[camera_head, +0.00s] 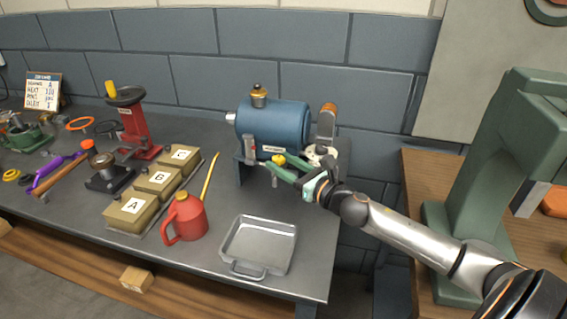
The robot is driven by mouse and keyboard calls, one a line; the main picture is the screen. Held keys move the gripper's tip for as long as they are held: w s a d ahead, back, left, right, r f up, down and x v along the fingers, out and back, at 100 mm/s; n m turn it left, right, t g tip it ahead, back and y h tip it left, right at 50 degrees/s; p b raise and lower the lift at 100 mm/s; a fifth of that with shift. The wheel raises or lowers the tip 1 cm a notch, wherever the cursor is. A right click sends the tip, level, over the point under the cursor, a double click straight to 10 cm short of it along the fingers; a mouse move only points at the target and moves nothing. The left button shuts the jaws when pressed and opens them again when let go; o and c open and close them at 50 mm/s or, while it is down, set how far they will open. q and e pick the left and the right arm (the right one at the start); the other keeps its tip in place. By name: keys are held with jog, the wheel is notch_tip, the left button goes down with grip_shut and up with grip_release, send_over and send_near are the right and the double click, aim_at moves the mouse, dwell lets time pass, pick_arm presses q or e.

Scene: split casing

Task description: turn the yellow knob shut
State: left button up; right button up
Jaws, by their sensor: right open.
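A small yellow knob (279,160) sits low on the front of the blue cylindrical casing (272,127), near a small label. My right arm comes in from the right, and its open gripper (281,170) is right at the knob. The fingers point left, just below and beside the knob. I cannot tell whether they touch it. Part of the casing's lower right end is hidden behind the gripper. My left gripper is not in view.
A grey metal tray (259,244) lies below the casing near the table's front edge. A red oil can (187,218) with a yellow spout stands left of it, beside lettered boxes (158,181). A green machine (483,180) stands at the right.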

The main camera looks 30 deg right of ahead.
grip_shut()
dwell(0.3)
dwell(0.3)
